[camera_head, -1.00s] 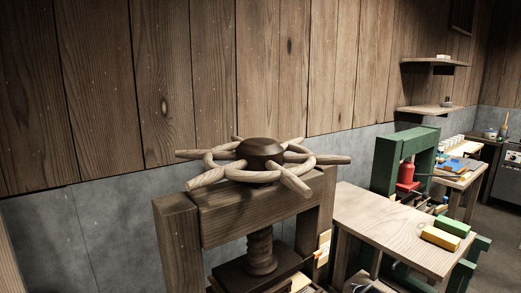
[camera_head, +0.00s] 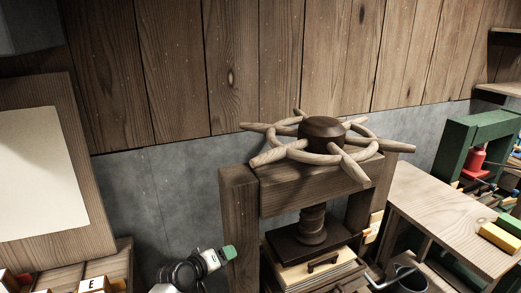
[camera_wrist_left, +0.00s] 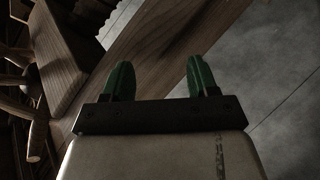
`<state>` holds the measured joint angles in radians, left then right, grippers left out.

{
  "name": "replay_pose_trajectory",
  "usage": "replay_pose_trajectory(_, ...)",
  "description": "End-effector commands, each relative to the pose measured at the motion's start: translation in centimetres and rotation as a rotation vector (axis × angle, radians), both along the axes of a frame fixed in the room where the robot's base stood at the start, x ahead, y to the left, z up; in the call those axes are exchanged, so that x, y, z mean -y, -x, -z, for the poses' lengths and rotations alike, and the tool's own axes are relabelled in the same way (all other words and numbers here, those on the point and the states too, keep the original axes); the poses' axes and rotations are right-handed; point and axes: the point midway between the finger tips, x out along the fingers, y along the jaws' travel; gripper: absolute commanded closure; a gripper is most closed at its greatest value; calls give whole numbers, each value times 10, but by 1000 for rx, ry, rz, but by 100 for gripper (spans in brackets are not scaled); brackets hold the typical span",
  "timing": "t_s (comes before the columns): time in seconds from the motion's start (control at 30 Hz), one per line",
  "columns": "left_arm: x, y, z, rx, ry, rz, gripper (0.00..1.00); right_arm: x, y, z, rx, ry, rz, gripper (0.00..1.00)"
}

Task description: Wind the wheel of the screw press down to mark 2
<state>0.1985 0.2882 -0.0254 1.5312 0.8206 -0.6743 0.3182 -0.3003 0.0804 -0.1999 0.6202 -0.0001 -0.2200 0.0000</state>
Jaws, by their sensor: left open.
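The screw press has a dark timber frame (camera_head: 240,225) and a pale wooden spoked wheel (camera_head: 290,150) on top, with a dark round hub (camera_head: 323,130). Its wooden screw (camera_head: 312,225) runs down to a dark pressing plate (camera_head: 305,247). A small pale plate (camera_head: 374,222) sits by the right post; I cannot read any marks on it. My left gripper (camera_head: 228,252) is low, left of the left post, below the wheel and apart from it. In the left wrist view its green fingers (camera_wrist_left: 161,75) are open and empty; wooden spokes (camera_wrist_left: 32,110) show at the left edge. My right gripper is out of view.
A wooden table (camera_head: 440,215) with a yellow block (camera_head: 500,238) stands right of the press, a green press (camera_head: 458,150) behind it. A board with a pale sheet (camera_head: 35,170) leans at the left. The plank wall is close behind the wheel.

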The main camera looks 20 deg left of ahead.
Motion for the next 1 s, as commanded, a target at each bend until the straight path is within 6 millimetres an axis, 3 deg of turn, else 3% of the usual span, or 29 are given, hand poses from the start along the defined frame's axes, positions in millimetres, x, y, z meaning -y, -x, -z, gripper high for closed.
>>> replay_pose_trajectory(0.03,3,-9,-54,64,44,20,41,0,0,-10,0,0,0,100)
replay_pose_trajectory(0.1,8,-13,-112,134,105,55,41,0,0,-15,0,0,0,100)
replay_pose_trajectory(0.2,16,-10,-182,217,174,111,41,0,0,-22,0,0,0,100)
replay_pose_trajectory(0.3,22,-3,-235,281,222,160,41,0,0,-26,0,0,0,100)
replay_pose_trajectory(0.4,26,4,-268,321,256,197,41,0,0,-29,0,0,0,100)
replay_pose_trajectory(0.5,29,6,-283,338,273,216,41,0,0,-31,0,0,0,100)
replay_pose_trajectory(0.63,36,-4,-286,340,278,218,41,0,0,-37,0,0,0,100)
replay_pose_trajectory(1.0,76,-60,-286,336,276,218,41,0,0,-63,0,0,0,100)
